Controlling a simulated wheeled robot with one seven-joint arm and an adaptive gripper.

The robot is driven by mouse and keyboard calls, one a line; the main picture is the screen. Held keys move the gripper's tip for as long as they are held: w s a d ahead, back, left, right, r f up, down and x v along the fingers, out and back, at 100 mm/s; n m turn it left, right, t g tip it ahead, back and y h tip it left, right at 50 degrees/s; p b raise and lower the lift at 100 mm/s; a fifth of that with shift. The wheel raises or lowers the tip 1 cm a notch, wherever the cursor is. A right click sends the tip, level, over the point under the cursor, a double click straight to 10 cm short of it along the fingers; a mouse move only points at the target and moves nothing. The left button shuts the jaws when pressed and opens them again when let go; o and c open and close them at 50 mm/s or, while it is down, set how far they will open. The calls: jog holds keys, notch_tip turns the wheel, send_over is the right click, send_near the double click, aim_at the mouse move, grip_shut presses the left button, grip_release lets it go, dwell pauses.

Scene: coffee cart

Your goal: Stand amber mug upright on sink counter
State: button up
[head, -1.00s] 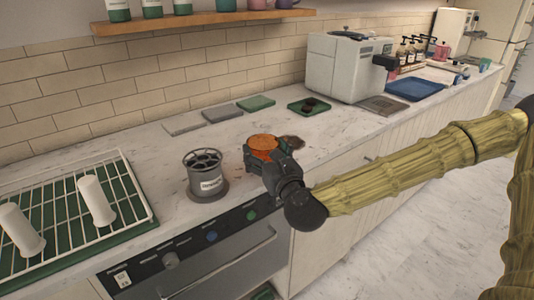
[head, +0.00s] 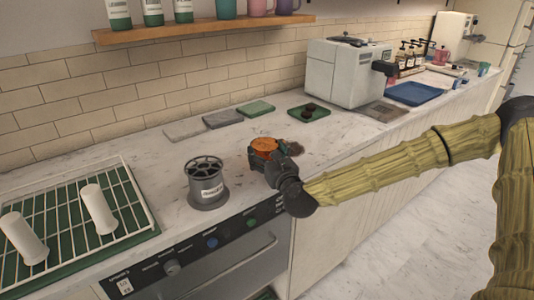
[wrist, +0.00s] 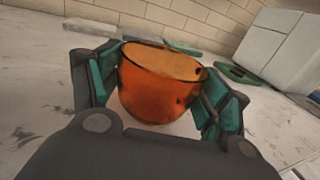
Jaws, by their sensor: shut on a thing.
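The amber mug (wrist: 155,90) is between the two teal-padded fingers of my gripper (wrist: 160,95) in the wrist view. My gripper is shut on it. The mug's open rim faces up and it looks close to upright, slightly tilted in the wrist picture. In the head view the mug (head: 264,146) shows at the end of my arm, over the marble counter (head: 235,140), with my gripper (head: 266,155) covering its lower part. I cannot tell whether its base touches the counter.
A grey cylinder holder (head: 206,184) stands left of the mug. A wire rack (head: 125,190) with white cylinders is at left. Folded cloths (head: 222,118) and a green tray (head: 310,113) lie behind. A white machine (head: 340,70) stands farther back.

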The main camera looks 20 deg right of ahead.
jog(key=shift+f, duration=0.1)
jog(key=shift+f, duration=0.2)
jog(key=o, duration=1.1)
jog(key=shift+r, duration=0.1)
jog(key=shift+r, duration=0.2)
jog(key=s, duration=0.4)
jog(key=s+b, duration=0.1)
jog(key=s, duration=0.3)
jog(key=s+d, duration=0.1)
jog(key=s, duration=0.3)
jog(key=shift+f, duration=0.15)
